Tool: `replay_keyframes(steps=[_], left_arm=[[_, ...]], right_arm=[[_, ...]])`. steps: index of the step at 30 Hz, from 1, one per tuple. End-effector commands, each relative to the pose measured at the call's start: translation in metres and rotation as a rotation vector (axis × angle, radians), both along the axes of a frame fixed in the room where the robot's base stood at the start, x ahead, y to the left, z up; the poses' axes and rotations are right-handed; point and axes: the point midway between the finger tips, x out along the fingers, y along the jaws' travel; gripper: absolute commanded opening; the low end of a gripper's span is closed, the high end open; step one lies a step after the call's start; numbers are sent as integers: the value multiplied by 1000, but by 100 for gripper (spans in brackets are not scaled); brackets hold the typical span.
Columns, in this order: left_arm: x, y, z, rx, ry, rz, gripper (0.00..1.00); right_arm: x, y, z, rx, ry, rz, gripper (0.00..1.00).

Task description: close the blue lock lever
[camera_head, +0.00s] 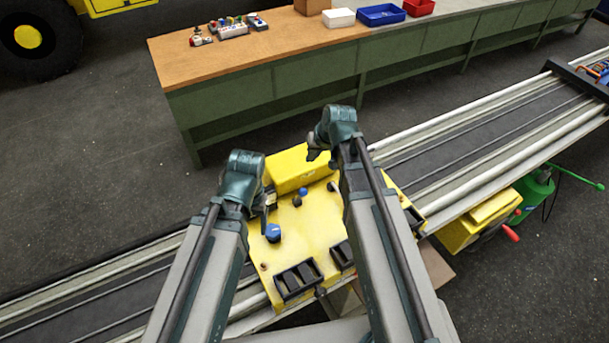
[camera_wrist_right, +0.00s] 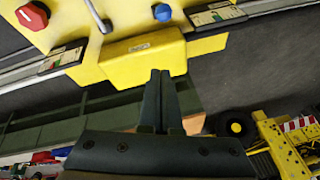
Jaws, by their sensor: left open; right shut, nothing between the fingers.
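A yellow carriage (camera_head: 312,228) sits across the rails with blue parts on its top. A larger blue knob (camera_head: 273,232) stands at its left side, close to my left gripper. I cannot tell which is the blue lock lever. My left gripper (camera_head: 267,203) is open above the carriage's left side. My right gripper (camera_head: 312,152) is shut and empty above the block. In the right wrist view its fingers (camera_wrist_right: 160,78) point toward the block, with a blue knob (camera_wrist_right: 162,12) beyond.
A red knob (camera_wrist_right: 32,17) and a grey lever (camera_wrist_right: 97,15) show on the yellow deck in the right wrist view. Black slotted holders (camera_head: 298,280) sit at the carriage's near edge. A long workbench (camera_head: 230,72) with bins stands behind. The rails (camera_head: 480,140) run on to the right.

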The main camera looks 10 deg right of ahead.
Motion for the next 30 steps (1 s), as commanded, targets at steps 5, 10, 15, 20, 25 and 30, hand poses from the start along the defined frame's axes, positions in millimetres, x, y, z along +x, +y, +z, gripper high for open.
replay_keyframes(steps=[5,10,15,20,25,30], left_arm=[[0,0,-5,0,0,-2,69],[0,0,-18,0,-1,-7,69],[0,0,-38,1,0,-14,69],[1,0,-61,1,-1,-15,69],[1,0,-85,1,-2,-12,69],[1,0,-105,0,-3,-11,69]], right_arm=[[1,1,-5,1,-1,-2,0],[5,3,-18,0,-1,-2,0],[12,7,-38,0,-1,-2,0],[21,12,-61,0,-1,-2,0],[30,17,-85,1,0,-3,0],[23,21,-105,0,0,-3,0]])
